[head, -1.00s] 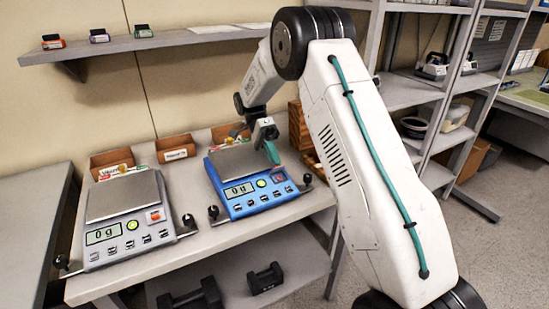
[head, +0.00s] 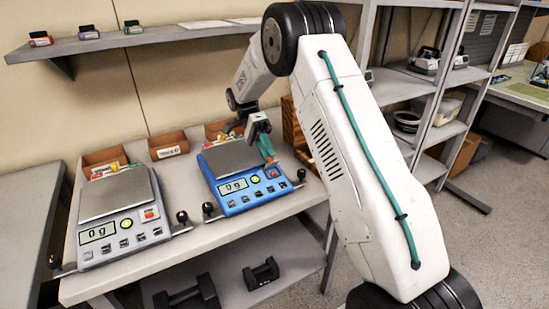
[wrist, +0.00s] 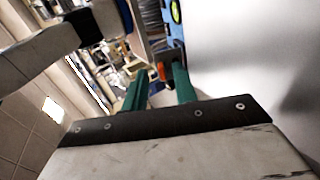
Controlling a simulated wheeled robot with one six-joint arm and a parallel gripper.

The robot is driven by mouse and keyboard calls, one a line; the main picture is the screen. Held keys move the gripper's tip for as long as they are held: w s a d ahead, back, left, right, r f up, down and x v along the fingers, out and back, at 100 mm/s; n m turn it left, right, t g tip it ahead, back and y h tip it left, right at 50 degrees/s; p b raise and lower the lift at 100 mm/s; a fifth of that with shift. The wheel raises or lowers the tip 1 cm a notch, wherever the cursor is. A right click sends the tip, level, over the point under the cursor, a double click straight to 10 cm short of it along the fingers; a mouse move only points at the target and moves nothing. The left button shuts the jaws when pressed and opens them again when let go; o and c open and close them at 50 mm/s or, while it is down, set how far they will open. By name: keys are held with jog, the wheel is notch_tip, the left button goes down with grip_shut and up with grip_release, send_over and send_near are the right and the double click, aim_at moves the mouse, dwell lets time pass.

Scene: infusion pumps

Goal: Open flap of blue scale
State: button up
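The blue scale (head: 241,207) stands on the grey table, with a grey weighing plate and a display reading 0 g. Part of its blue body also shows at the top of the wrist view (wrist: 176,48). My gripper (head: 265,148) is low over the right back side of the blue scale, beside its plate. In the wrist view its two green fingers (wrist: 159,90) are apart with nothing clearly held. A small orange part shows beyond the gap. I cannot make out a separate flap; the far right side of the scale is partly hidden by my gripper.
A grey scale (head: 122,238) stands to the left, also showing 0 g. Levers with black knobs (head: 182,217) stick out beside the scales. Orange bins (head: 168,147) line the wall behind. Dark weights (head: 261,273) lie on the lower shelf. A shelf unit stands at the right.

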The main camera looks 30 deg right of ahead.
jog(key=r, duration=0.1)
jog(key=s+r, duration=0.1)
jog(key=r, duration=0.1)
jog(key=shift+r, duration=0.25)
jog(key=s+a+r, duration=0.1)
jog(key=s+a, duration=0.1)
jog(key=s, duration=1.3)
jog(key=shift+r, duration=0.1)
